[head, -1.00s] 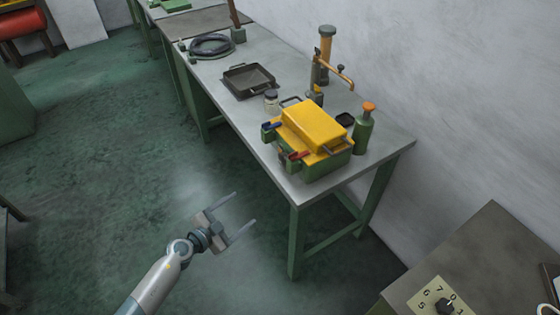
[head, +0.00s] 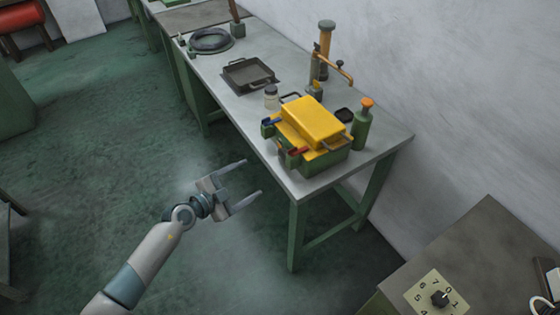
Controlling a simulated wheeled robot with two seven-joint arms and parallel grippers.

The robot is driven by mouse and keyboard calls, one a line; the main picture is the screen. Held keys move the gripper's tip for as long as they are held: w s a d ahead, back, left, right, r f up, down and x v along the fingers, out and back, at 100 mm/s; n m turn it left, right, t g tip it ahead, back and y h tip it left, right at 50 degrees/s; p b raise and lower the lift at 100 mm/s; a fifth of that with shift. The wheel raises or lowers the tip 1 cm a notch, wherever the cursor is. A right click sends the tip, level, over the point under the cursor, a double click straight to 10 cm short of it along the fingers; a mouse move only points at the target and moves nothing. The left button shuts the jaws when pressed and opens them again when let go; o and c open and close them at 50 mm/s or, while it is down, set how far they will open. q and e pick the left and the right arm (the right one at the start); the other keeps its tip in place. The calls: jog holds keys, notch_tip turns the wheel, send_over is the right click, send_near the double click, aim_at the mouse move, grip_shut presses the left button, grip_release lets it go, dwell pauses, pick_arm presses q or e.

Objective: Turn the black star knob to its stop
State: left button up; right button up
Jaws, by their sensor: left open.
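The black star knob (head: 439,298) sits on a cream dial plate (head: 424,292) with black numbers, at the lower right of the head view. The plate lies on top of a grey-brown bench or cabinet (head: 480,240). My left gripper (head: 254,178) is open and empty. It is over the green floor, in front of the grey table's near edge, well to the left of the knob and apart from it. My right gripper is out of view.
A grey table (head: 325,180) with green legs bears a yellow and green box (head: 313,122), a green bottle (head: 362,128), a dark tray (head: 248,76) and a coiled ring (head: 211,40). A white wall stands behind.

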pick_arm(q)
send_near(283, 160)
jog(key=b+x, duration=0.4)
jog(key=x, duration=0.5)
jog(key=shift+a+f, duration=0.1)
jog(key=shift+a, duration=0.1)
jog(key=c, duration=1.1)
